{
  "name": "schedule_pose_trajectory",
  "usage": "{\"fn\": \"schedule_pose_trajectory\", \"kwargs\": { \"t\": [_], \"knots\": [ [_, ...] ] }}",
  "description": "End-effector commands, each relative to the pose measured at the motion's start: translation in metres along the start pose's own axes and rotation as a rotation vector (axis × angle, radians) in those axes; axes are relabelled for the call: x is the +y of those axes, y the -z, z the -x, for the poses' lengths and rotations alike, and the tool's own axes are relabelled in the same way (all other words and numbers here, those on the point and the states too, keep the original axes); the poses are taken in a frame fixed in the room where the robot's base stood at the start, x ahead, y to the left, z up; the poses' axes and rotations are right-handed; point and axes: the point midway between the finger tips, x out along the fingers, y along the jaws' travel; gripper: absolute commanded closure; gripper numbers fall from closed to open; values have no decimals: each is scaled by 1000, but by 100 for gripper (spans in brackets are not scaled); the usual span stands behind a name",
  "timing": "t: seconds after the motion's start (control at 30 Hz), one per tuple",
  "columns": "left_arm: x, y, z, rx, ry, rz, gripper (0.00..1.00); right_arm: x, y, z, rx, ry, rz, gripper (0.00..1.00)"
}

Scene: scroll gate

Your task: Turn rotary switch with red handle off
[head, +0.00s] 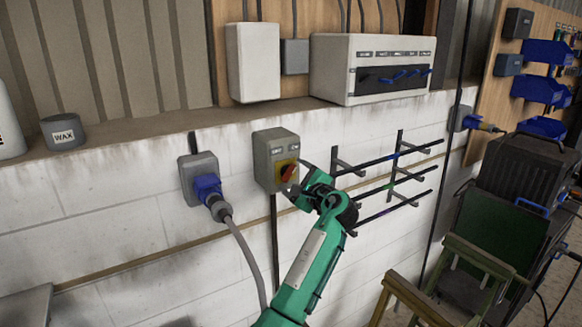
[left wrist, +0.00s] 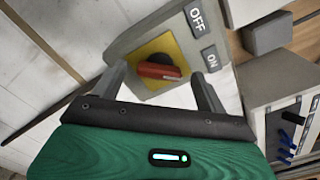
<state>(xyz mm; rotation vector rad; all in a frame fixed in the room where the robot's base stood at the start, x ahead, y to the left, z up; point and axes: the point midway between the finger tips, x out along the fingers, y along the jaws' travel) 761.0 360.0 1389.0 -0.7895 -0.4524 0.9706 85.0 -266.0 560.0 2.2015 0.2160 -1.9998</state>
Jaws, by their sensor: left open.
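The rotary switch is a grey box (head: 268,150) on the white block wall, with a yellow plate and a red handle (head: 288,171). In the left wrist view the red handle (left wrist: 157,70) sits on the yellow plate (left wrist: 165,52), beside the OFF label (left wrist: 196,17) and ON label (left wrist: 211,59). My left gripper (head: 300,176) is at the right front of the switch. In the left wrist view its two fingers (left wrist: 158,88) are apart, with the handle seen between and beyond them. Whether they touch the switch cannot be told. My right gripper is not seen.
A grey socket with a blue plug (head: 207,186) and cable is left of the switch. Rods on wall brackets (head: 395,175) are to the right. A white panel (head: 370,68) is above, and a wax tin (head: 63,131) stands on the ledge. Chairs and dark equipment fill the right.

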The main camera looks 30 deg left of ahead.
Motion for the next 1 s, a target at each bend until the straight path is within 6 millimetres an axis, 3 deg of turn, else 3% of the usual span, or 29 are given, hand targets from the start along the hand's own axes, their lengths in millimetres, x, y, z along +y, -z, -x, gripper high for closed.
{"fn": "schedule_pose_trajectory", "kwargs": {
  "t": [0.2, 0.5, 0.73, 1.0],
  "knots": [
    [-1, 0, -18, 1, -1, 0, 25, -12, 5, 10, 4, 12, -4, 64],
    [0, 1, -20, 1, 0, 1, 25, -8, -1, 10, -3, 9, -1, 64],
    [0, 0, -20, 1, 0, 1, 69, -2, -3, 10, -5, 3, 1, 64],
    [1, 2, -20, 1, 0, 20, 70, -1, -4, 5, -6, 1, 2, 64]
  ]
}}
